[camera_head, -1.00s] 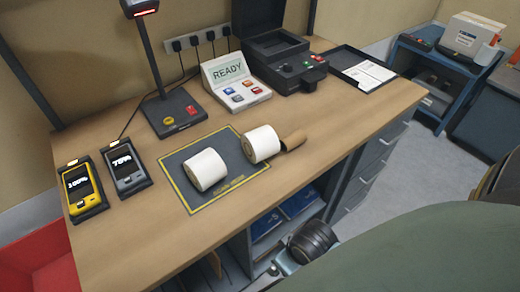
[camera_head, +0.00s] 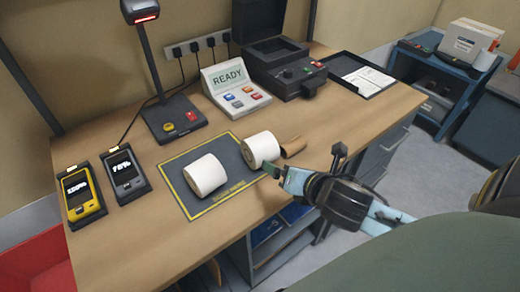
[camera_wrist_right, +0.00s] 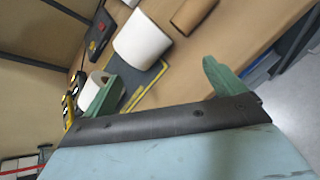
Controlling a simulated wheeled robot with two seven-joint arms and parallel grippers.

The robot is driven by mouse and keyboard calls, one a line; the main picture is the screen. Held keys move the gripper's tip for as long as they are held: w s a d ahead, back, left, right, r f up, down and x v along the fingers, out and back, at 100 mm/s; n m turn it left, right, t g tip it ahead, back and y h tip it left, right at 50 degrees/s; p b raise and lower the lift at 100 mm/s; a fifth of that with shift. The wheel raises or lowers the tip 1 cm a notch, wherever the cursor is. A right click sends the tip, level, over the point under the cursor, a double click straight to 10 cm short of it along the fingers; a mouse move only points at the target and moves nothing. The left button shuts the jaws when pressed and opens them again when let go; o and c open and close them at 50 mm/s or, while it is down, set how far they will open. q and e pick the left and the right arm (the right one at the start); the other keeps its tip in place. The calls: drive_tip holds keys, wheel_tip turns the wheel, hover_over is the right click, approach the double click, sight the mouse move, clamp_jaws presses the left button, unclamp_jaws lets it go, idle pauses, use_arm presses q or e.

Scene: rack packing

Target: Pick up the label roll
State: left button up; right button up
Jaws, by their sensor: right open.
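Two white label rolls lie on their sides at the dark, yellow-edged mat (camera_head: 215,212). The left roll (camera_head: 205,175) is on the mat, and the right roll (camera_head: 261,148) is at its right edge. My right gripper (camera_wrist_right: 160,70) is open and empty. In the head view, its green finger is close to the right roll's lower right side; I cannot tell whether they touch. In the right wrist view, the nearer roll (camera_wrist_right: 142,40) shows beyond and between the fingers, and the other roll (camera_wrist_right: 93,88) is partly hidden by one finger. My left gripper is not in view.
A brown cardboard core (camera_head: 293,146) lies just right of the right roll. A scanner stand (camera_head: 172,118), a READY panel (camera_head: 236,92) and a dark printer (camera_head: 296,75) stand behind. Two handheld devices (camera_head: 81,190) (camera_head: 124,170) are at left. The table's front edge is near.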

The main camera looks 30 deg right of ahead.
sight(266, 147)
drive_tip(key=w+n, duration=0.2)
drive_tip(key=w, duration=0.1)
drive_tip(key=w+n+t, duration=0.1)
drive_tip(key=w+n, duration=0.1)
drive_tip(key=w, duration=0.1)
drive_tip(key=w+n+y+b, duration=0.1)
drive_tip(key=w+n, duration=0.2)
drive_tip(key=shift+w+f+t, duration=0.25)
drive_tip(key=shift+t, duration=0.05)
drive_tip(key=shift+b+x, duration=0.4)
drive_tip(key=shift+x, duration=2.3)
drive_tip(key=shift+s+a+f, duration=0.1)
drive_tip(key=shift+a, duration=0.1)
drive_tip(key=shift+c, duration=0.3)
drive_tip(key=c, duration=1.2)
